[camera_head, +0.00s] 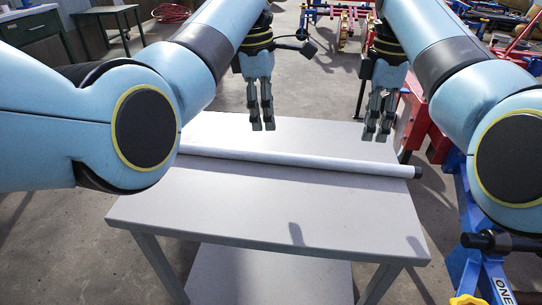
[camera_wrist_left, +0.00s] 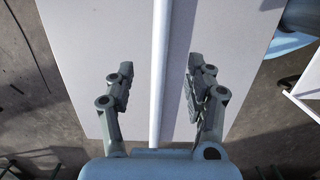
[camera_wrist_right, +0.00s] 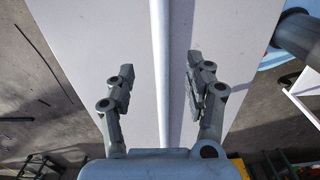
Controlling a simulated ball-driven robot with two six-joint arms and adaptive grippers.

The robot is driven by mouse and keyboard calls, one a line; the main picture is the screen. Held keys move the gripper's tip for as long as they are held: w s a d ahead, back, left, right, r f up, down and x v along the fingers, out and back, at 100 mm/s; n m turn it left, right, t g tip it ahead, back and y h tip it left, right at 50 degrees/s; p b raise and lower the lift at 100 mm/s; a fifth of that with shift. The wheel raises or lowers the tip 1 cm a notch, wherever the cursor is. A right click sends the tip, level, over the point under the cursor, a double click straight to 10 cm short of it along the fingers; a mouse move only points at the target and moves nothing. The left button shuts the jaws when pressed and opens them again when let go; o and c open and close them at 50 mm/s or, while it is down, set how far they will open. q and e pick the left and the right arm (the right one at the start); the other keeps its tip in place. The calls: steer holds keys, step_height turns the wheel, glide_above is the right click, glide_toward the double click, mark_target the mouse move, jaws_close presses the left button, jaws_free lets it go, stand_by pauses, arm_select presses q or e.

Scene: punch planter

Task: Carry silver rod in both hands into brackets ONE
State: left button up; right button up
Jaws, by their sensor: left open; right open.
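The silver rod (camera_head: 300,160) lies across the pale grey table (camera_head: 270,205), with a dark cap at its right end; its left end is hidden behind my left arm. My left gripper (camera_head: 262,128) is open and empty above the rod. In the left wrist view the rod (camera_wrist_left: 158,70) runs between its spread fingers (camera_wrist_left: 155,75). My right gripper (camera_head: 377,135) is open and empty above the rod's right part. In the right wrist view the rod (camera_wrist_right: 160,70) also runs between the fingers (camera_wrist_right: 160,78). A blue stand marked ONE (camera_head: 503,290) is at the lower right.
A yellow piece (camera_head: 467,299) and a dark cylinder (camera_head: 490,241) are on the blue stand. Red equipment (camera_head: 412,115) stands right behind the table. A green-legged bench (camera_head: 105,12) and a coiled red hose (camera_head: 171,13) are at the back left. The table front is clear.

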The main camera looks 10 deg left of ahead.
mark_target(272, 157)
arm_select(q)
steer(key=f, duration=0.3)
steer(key=d+f, duration=0.1)
steer(key=f, duration=0.6)
steer(key=shift+d+f, duration=0.15)
steer(key=shift+f, duration=0.15)
arm_select(e)
step_height(272, 157, down, 11)
steer(key=shift+r, duration=0.2)
arm_select(q)
jaws_close()
arm_select(e)
steer(key=shift+s, duration=0.1)
jaws_close()
arm_select(q)
steer(key=shift+r, duration=0.1)
arm_select(e)
steer(key=shift+r, duration=0.1)
